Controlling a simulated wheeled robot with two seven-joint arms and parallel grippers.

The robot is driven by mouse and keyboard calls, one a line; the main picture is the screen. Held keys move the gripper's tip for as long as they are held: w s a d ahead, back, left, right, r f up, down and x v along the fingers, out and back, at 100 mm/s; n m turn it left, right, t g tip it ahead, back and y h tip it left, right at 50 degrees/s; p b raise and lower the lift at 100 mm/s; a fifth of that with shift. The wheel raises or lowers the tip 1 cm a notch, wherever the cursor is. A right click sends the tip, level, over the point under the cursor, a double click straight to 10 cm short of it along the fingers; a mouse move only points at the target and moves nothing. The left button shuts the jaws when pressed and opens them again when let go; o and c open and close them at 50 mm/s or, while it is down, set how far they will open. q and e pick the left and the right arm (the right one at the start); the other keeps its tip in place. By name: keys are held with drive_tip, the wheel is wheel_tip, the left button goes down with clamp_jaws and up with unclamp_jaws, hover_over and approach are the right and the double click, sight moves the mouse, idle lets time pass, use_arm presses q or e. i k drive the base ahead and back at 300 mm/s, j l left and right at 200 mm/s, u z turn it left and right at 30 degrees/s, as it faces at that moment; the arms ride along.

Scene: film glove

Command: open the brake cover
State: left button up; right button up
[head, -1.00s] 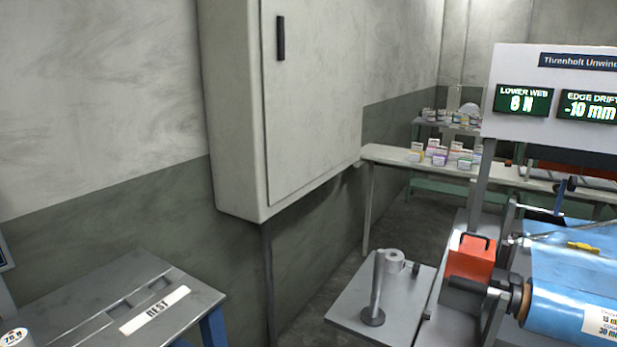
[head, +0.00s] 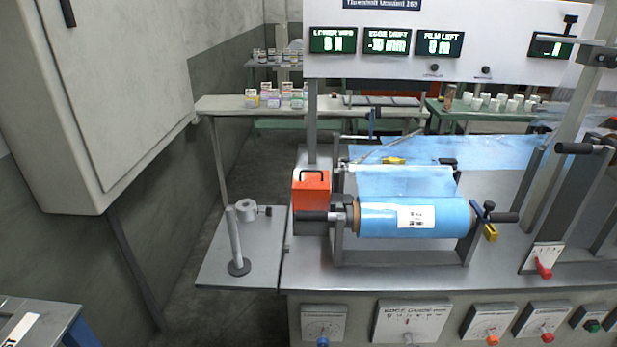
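An orange box-shaped cover (head: 311,188) with a dark handle on top stands at the left end of the blue film roll (head: 412,218); I take it for the brake cover. It sits down over the dark block at the shaft's left end and looks closed. The roll lies level in its stand, with a white label on its front. What is under the cover is hidden. Neither of my grippers shows in the head view.
A side plate (head: 215,262) at the left carries an upright post (head: 235,240) and a grey weight (head: 246,210). A wall cabinet (head: 110,100) hangs at the upper left. Dials line the machine's front (head: 400,290). Displays (head: 387,41) stand above. Open floor lies left of the side plate.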

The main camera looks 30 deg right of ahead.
sight(310, 188)
drive_tip(key=i+z, duration=0.1)
drive_tip(key=z, duration=0.25)
drive_tip(key=i+z, duration=0.1)
drive_tip(key=z, duration=0.25)
drive_tip(key=i+j+z, duration=0.1)
drive_tip(key=z, duration=0.25)
